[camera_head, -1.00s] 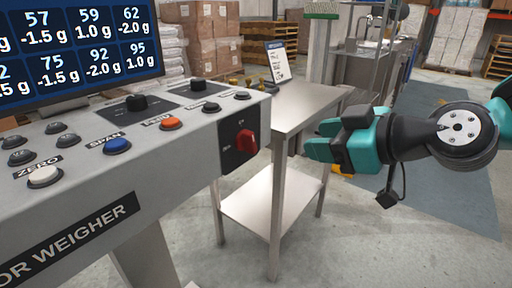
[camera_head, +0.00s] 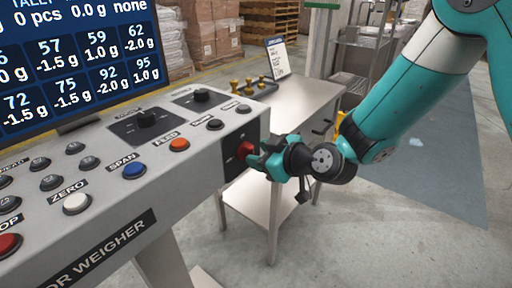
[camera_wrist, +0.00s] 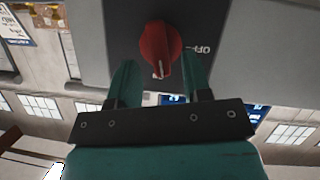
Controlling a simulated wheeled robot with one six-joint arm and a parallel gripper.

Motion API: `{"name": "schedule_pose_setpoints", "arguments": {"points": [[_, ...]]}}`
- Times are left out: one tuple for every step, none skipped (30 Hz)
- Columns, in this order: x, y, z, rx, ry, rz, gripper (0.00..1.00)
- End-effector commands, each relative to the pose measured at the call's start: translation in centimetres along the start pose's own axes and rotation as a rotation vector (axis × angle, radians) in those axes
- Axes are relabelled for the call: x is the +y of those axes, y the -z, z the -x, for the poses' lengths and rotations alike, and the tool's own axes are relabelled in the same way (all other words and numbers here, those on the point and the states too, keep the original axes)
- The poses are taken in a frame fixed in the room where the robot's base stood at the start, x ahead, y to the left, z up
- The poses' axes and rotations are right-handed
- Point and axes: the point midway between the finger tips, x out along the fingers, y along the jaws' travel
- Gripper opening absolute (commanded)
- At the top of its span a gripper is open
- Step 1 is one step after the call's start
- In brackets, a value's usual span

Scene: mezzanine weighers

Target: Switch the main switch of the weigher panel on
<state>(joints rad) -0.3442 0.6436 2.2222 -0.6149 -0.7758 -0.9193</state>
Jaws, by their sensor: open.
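The main switch is a red rotary knob (camera_head: 245,149) on a dark plate at the right end face of the grey weigher panel (camera_head: 180,180). In the wrist view the red knob (camera_wrist: 160,48) has a white mark at its lower tip, and the lettering "OFF" shows to its right. My gripper (camera_head: 262,152) is at the knob in the head view. In the wrist view its two teal fingers (camera_wrist: 158,82) are open and point at the knob, one on each side of its lower part. I cannot tell whether they touch it.
The panel top carries several buttons, a blue one (camera_head: 134,170) and an orange one (camera_head: 179,144) among them, and a screen (camera_head: 75,60) behind. A steel table (camera_head: 300,105) stands behind my gripper, with a tray of brass weights (camera_head: 250,85) and a sign (camera_head: 276,58).

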Motion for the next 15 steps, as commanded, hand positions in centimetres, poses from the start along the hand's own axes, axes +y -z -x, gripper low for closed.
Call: {"name": "schedule_pose_setpoints", "arguments": {"points": [[0.0,0.1,-0.6,0.000,0.002,0.001,0.45],[0.0,0.1,-0.9,0.000,0.002,0.000,0.45],[0.0,0.1,-1.3,0.000,0.001,0.000,0.45],[0.0,0.1,-1.5,0.000,0.000,0.001,0.45],[0.0,0.1,-1.7,0.000,0.000,0.000,0.45],[0.0,0.0,-1.9,0.000,0.000,-0.001,0.45],[0.0,0.0,-1.9,0.000,0.000,-0.001,0.45],[0.0,0.0,-2.0,0.000,0.000,-0.001,0.45],[0.0,0.0,-2.0,0.000,-0.001,-0.001,0.45],[0.0,0.0,-2.1,0.000,-0.001,-0.001,0.45],[0.0,0.0,-2.1,0.000,-0.001,-0.001,0.45],[0.0,0.0,-2.1,0.000,-0.001,-0.001,0.45],[0.0,0.0,-2.0,0.000,-0.001,-0.001,0.45],[0.0,0.0,-2.0,0.000,-0.001,-0.001,0.45],[0.0,0.0,-2.0,0.000,-0.001,-0.001,0.45]]}}
